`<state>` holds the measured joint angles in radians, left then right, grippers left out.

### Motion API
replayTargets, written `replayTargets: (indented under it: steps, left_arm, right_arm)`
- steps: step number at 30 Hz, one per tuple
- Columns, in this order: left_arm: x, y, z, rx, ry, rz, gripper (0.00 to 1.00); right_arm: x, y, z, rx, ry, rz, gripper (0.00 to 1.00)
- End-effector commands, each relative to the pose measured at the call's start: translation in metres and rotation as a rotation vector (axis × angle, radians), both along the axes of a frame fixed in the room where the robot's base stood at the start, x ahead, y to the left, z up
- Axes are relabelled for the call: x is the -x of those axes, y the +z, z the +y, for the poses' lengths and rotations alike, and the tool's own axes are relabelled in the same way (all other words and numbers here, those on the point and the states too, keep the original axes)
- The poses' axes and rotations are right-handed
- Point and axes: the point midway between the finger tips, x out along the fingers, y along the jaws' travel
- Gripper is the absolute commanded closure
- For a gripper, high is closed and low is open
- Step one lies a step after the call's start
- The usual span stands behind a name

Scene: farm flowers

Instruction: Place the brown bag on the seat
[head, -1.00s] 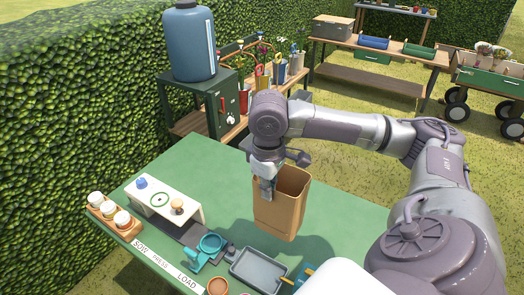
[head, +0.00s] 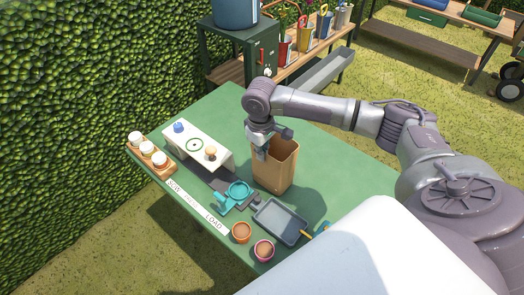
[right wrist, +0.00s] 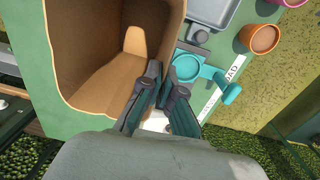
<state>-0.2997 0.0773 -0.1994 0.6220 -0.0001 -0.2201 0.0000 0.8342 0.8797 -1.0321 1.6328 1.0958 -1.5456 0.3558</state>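The brown bag (head: 284,168) is upright and open at the top, over the middle of the green table. In the right wrist view the fingers (right wrist: 162,88) come close together at the bag's edge, and the bag's inside (right wrist: 95,80) is open below. I cannot tell whether its base touches the table. No clearly marked seat shows; a dark grey strip (head: 216,182) lies left of the bag, partly under a white stand. My left gripper is out of view.
The white stand (head: 222,158) has a green ring and knobs. A teal cup device (head: 236,192), grey tray (head: 282,221) and small pots (head: 242,233) crowd the near side. A jar rack (head: 153,153) is at the left. The green table (head: 335,165) is clear right of the bag.

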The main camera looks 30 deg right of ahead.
Motion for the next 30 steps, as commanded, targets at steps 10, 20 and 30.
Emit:
replayTargets:
  steps: [10, 20, 30]
  left_arm:
    - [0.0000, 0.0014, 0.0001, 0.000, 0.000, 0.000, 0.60]
    - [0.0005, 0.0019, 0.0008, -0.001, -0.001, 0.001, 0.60]
    - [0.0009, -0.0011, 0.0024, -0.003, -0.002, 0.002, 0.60]
  right_arm:
    - [0.0000, -0.0050, 0.0005, -0.002, 0.001, -0.002, 1.00]
    - [0.0000, -0.0071, 0.0004, -0.002, 0.001, -0.002, 0.69]
    - [-0.0005, 0.0001, 0.0001, -0.001, 0.001, -0.003, 0.69]
